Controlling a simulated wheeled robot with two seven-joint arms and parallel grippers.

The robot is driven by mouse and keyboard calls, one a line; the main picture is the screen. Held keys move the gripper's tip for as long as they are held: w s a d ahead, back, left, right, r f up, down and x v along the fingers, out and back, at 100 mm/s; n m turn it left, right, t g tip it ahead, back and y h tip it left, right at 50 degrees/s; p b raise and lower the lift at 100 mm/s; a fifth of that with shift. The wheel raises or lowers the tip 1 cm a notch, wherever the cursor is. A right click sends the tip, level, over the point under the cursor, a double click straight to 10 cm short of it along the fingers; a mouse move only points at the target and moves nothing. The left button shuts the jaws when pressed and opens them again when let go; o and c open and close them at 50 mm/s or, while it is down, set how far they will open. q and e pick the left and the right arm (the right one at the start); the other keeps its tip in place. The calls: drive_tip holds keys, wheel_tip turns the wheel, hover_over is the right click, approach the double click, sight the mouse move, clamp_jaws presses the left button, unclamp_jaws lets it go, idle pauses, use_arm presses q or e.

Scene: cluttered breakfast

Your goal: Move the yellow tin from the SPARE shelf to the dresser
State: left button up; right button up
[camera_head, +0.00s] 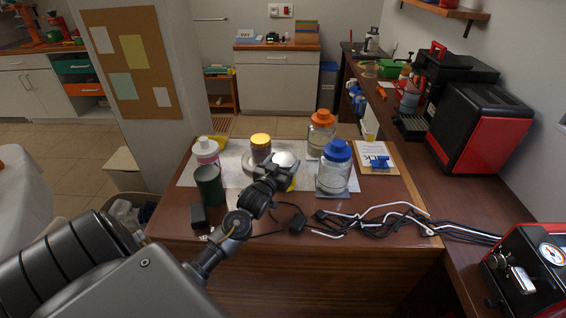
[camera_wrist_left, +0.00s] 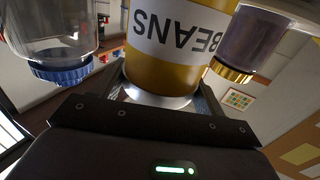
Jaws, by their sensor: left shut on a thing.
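The yellow tin (camera_head: 292,185) has a pale silvery lid and sits among jars over the brown wooden top in the head view. In the left wrist view the tin (camera_wrist_left: 168,45) fills the upper middle, with a white label reading BEANS upside down. My left gripper (camera_head: 279,169) is shut on the tin near its lid, coming from above. I cannot tell whether the tin's base touches the surface. My right gripper is not in view. No SPARE sign is readable.
A blue-lidded jar (camera_head: 334,172) stands close right of the tin, an orange-lidded jar (camera_head: 321,133) behind. A yellow-capped jar (camera_head: 260,147), a pink-white bottle (camera_head: 206,152) and a dark green can (camera_head: 209,186) stand left. Black and white cables (camera_head: 375,217) lie front right.

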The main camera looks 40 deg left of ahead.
use_arm(q)
drive_tip(key=shift+f, duration=0.1)
drive_tip(key=o, duration=1.5)
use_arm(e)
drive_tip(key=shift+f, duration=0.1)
use_arm(q)
drive_tip(key=b+v, duration=0.1)
drive_tip(key=v, duration=1.1)
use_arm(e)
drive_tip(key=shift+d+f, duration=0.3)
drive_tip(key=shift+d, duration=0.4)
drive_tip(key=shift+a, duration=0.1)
